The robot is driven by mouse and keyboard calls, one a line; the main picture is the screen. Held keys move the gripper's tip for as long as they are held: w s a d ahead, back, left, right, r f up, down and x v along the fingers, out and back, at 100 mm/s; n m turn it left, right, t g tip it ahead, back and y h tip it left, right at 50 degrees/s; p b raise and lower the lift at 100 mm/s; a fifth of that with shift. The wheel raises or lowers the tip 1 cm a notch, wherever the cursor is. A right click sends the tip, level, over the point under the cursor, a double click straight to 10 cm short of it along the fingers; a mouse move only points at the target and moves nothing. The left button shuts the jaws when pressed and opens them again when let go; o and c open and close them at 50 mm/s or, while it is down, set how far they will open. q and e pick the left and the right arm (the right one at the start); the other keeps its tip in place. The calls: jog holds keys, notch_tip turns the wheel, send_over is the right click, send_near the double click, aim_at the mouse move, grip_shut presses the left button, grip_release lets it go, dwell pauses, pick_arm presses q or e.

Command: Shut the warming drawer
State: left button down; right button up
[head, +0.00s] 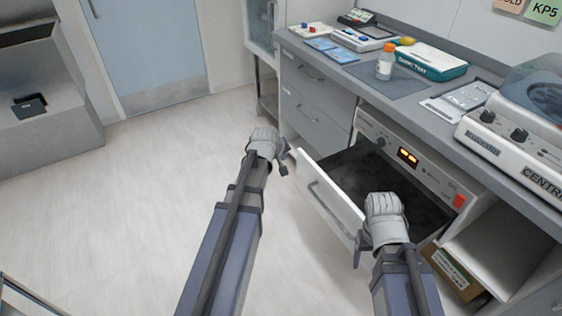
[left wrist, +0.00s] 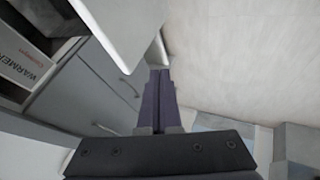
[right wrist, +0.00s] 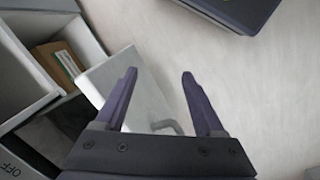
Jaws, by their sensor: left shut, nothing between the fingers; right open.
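The warming drawer stands pulled out of its unit under the counter. Its white front panel (head: 331,197) has a bar handle on the outer face, and its dark interior shows behind it. My left gripper (head: 284,164) is shut and empty, just left of the panel's far end. In the left wrist view the shut fingers (left wrist: 160,88) are beside the white drawer front (left wrist: 128,28). My right gripper (head: 362,247) is open and empty near the panel's near end. In the right wrist view the drawer front (right wrist: 124,88) lies beyond the open fingers (right wrist: 160,85); I cannot tell whether they touch it.
The warmer's control panel (head: 408,157) has a lit display and a red switch. Grey closed drawers (head: 318,112) are left of it. The counter (head: 398,84) above holds a bottle, a teal tray and a centrifuge. An open shelf with a cardboard box (head: 455,274) is at right. The floor at left is clear.

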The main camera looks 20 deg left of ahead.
pick_arm(q)
jog(key=shift+w+d+f+b, duration=0.15)
jog(key=shift+w+d+f, duration=0.25)
jog(key=shift+w, duration=0.4)
jog(key=shift+w+d+f+b, duration=0.2)
jog(key=shift+w+d, duration=0.25)
jog(key=shift+w, duration=0.3)
jog(key=shift+w+d+f+b, duration=0.1)
jog(key=shift+w+d+f, duration=0.3)
jog(key=shift+w, duration=0.4)
pick_arm(e)
jog(key=shift+f, duration=1)
pick_arm(q)
jog(key=w+d, duration=1.4)
jog(key=w, duration=0.4)
jog(key=shift+s, duration=0.1)
